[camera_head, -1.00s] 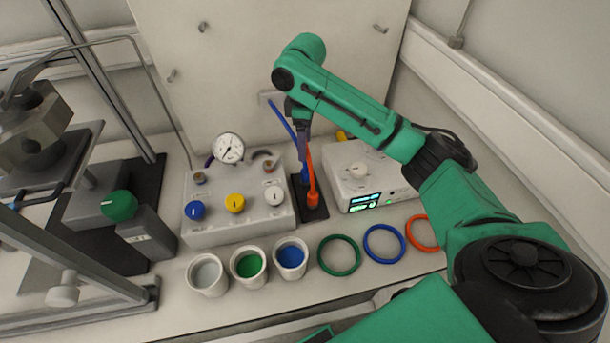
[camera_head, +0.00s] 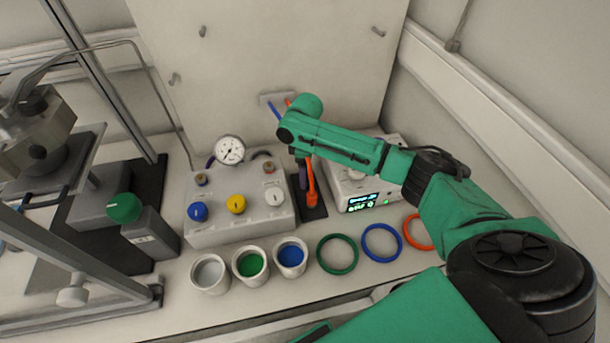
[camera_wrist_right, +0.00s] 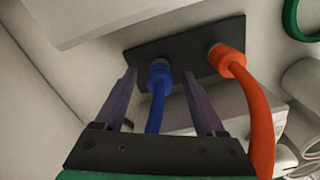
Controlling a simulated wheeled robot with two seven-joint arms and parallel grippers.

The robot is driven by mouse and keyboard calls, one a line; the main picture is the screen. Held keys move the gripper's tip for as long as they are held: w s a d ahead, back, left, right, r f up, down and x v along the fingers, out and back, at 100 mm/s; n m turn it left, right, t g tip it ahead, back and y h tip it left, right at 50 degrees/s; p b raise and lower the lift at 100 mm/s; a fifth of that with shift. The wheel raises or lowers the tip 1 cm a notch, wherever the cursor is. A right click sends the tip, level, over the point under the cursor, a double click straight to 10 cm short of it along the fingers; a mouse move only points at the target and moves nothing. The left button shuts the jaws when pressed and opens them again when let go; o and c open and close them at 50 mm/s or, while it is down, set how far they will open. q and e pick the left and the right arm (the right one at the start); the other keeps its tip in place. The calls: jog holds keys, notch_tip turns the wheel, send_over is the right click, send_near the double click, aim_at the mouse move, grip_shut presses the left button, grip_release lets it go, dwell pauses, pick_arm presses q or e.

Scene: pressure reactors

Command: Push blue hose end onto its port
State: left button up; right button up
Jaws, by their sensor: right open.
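The blue hose end (camera_wrist_right: 160,75) stands at the black port plate (camera_wrist_right: 180,48) in the right wrist view. It meets the plate, but I cannot tell how deeply it is seated. My right gripper (camera_wrist_right: 159,85) is open, with one finger on each side of the blue hose end and visible gaps. In the head view the right gripper (camera_head: 302,180) points down at the black plate (camera_head: 311,212) and hides most of the blue hose. The blue hose (camera_head: 274,110) shows near the wall fitting. My left gripper is not in view.
The orange hose end (camera_wrist_right: 226,60) stands on the same plate, close beside the right finger. A valve box (camera_head: 238,226) is left of the plate and a white display unit (camera_head: 360,185) is right. Cups and coloured rings (camera_head: 338,254) lie in front.

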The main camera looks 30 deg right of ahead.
notch_tip(320, 180, down, 2)
jog(key=shift+f, duration=0.1)
grip_shut()
jog(key=shift+r, duration=0.2)
notch_tip(320, 180, up, 20)
jog(key=shift+b, duration=0.4)
jog(key=shift+f, duration=0.1)
dwell(0.3)
